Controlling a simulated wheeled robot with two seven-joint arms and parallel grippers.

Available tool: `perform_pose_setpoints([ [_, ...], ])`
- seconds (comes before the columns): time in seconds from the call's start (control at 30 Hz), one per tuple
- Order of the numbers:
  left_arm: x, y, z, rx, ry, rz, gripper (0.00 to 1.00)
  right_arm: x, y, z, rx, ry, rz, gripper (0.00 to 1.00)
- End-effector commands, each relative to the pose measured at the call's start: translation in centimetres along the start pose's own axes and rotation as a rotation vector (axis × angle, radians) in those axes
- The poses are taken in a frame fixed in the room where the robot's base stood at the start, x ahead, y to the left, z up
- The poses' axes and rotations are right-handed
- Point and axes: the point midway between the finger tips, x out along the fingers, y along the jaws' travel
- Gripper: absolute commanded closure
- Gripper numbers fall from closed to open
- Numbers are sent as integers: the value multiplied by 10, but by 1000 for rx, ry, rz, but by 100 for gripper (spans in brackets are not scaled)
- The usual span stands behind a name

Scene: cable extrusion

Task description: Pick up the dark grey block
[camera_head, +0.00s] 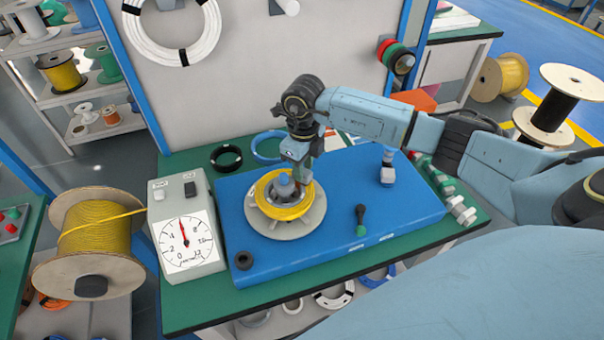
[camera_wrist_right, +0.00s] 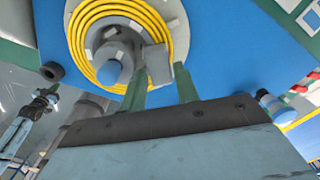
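A grey block (camera_wrist_right: 157,63) stands at the edge of the yellow cable coil (camera_wrist_right: 80,35), at the fingertip end of my right gripper (camera_wrist_right: 160,78). The coil (camera_head: 268,205) lies on a pale round base on the blue platform, around a grey central post (camera_head: 285,186). In the head view my right gripper (camera_head: 303,172) reaches down at the coil's right side and partly hides the block. Its green fingers are apart, with the block between or just beyond their tips. Whether they touch it I cannot tell. I do not make out my left gripper.
A dial gauge box (camera_head: 186,240) stands left of the blue platform (camera_head: 345,240). A black ring (camera_head: 243,260) and a small black-and-green handle (camera_head: 361,218) lie on the platform. A large yellow spool (camera_head: 95,240) stands at the left, its cable running to the gauge. The platform's front is mostly free.

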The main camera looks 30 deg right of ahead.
Motion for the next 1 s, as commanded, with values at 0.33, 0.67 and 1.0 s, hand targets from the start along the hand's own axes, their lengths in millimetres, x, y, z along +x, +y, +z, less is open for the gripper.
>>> perform_pose_setpoints([
  [0.33,0,0,0,0,1,0,100,18,0,0,0,-2,0,69],
  [0.67,0,0,-1,0,2,0,100,17,0,0,0,-2,0,100],
  [1.0,0,0,-1,1,2,0,100,-3,-1,1,0,-6,-2,100],
])
